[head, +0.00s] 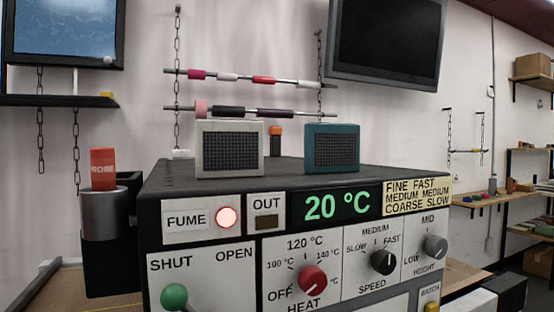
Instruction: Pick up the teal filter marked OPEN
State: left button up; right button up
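A teal filter (332,147) with a dark mesh face stands upright on top of the dark machine (250,177), right of centre. I see no OPEN marking on its visible face. A similar pale grey filter (230,149) stands to its left, with a gap between them. The word OPEN (234,254) shows on the machine's front panel, beside SHUT and a green knob (174,297). Neither of my grippers is in view.
An orange-capped dark bottle (275,141) stands behind the gap between the filters. A red PROBE piece (103,169) sits in a silver and black holder at the left. Rods with coloured rolls (263,80) hang on chains behind. The machine top right of the teal filter is clear.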

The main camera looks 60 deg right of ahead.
aim_at(330, 148)
jog(key=l+z, duration=0.15)
jog(key=z, duration=2.15)
jog(key=k+l, duration=0.05)
